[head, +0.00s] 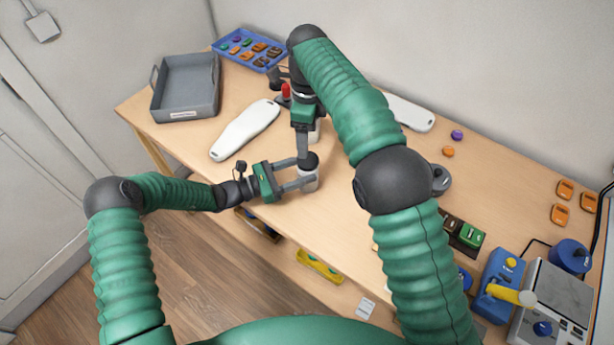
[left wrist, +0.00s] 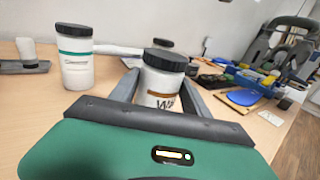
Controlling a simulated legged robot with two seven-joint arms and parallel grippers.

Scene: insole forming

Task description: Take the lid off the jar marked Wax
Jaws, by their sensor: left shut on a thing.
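The white jar (head: 309,184) with a brown band and a partly hidden label beginning with W (left wrist: 161,102) stands upright near the table's front edge. Its black lid (head: 308,161) is on; the lid also shows in the left wrist view (left wrist: 166,60). My left gripper (head: 306,172) is shut on the jar's body from the left, a finger on either side, below the lid. My right gripper (head: 303,155) points down over the lid in the head view, seen edge-on. Its jaw opening is hidden, and whether it touches the lid is unclear.
A jar with a green band (left wrist: 75,60) stands close by, and another black-lidded jar (left wrist: 162,43) is behind. White insoles (head: 245,130) lie on the table (head: 190,140). A grey tray (head: 186,88) and a blue tray (head: 222,46) are at the back left.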

